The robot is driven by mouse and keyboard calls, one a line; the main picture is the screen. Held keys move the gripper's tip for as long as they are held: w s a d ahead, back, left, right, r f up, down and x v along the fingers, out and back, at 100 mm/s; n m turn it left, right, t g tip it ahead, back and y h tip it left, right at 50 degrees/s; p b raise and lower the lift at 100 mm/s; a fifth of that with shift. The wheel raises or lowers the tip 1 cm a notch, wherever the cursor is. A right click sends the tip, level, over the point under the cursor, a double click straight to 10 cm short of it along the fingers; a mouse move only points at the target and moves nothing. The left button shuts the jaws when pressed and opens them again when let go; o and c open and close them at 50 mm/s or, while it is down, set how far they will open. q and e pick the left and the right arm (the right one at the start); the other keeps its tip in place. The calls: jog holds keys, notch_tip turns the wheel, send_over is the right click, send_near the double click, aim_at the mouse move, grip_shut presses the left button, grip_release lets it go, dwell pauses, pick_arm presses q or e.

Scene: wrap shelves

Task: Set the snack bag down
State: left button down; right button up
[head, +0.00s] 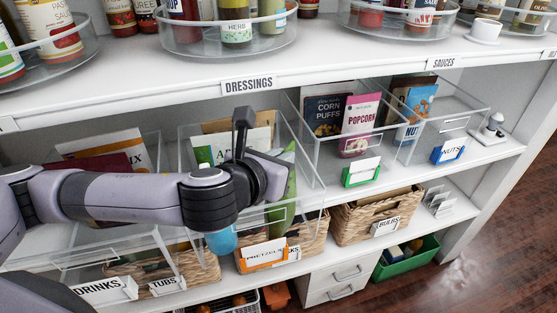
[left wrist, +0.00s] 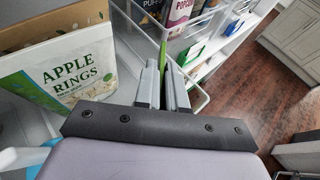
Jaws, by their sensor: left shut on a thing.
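My left gripper (head: 278,160) is over the clear bin above the PRETZELS label, shut on a green snack bag (head: 287,190). The arm and gripper hide part of the bag, and its lower part shows through the clear bin wall. In the left wrist view the bag is a thin green edge (left wrist: 163,58) between the closed fingers (left wrist: 161,85). I cannot tell whether the bag touches the bin floor. My right gripper is not in view.
The clear bin to the right holds Corn Puffs (head: 325,112) and Popcorn (head: 360,125) bags. The DRESSINGS shelf edge (head: 300,79) runs above.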

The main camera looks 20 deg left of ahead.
pick_arm(q)
jog(key=shift+w+a+f, duration=0.1)
jog(key=shift+w+f, duration=0.15)
jog(key=shift+f, duration=0.8)
jog(key=shift+s+r, duration=0.1)
jog(key=c, duration=1.2)
grip_release()
jog(key=shift+f, duration=0.2)
